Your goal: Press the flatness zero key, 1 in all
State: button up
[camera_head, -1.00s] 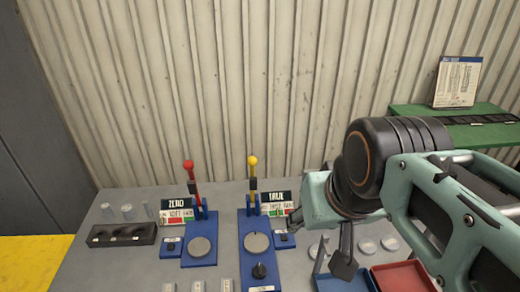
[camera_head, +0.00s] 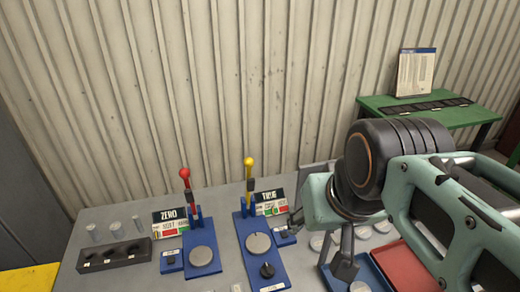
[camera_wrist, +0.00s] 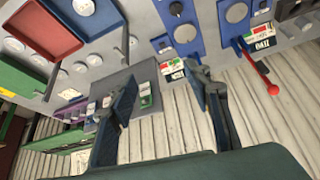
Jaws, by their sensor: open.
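Two blue lever stands are on the grey bench. The left blue stand (camera_head: 201,259) has a red-knobbed lever (camera_head: 185,174), and a small blue pad with a dark key (camera_head: 171,260) sits to its left. The right blue stand (camera_head: 257,244) has a yellow-knobbed lever (camera_head: 249,162), a black knob (camera_head: 267,270) and another small key pad (camera_head: 286,235) at its right. My gripper (camera_head: 318,248) is open and empty, right of the right stand. In the wrist view its fingers (camera_wrist: 165,82) are spread and touch nothing visible.
A black block with holes (camera_head: 114,255) and metal cylinders stand at the left. A red tray (camera_head: 410,262) and a blue tray are under my arm at the right, near pale discs. A green table (camera_head: 440,116) stands behind. A ribbed wall closes the back.

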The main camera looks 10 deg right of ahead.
grip_shut()
dwell(1.4)
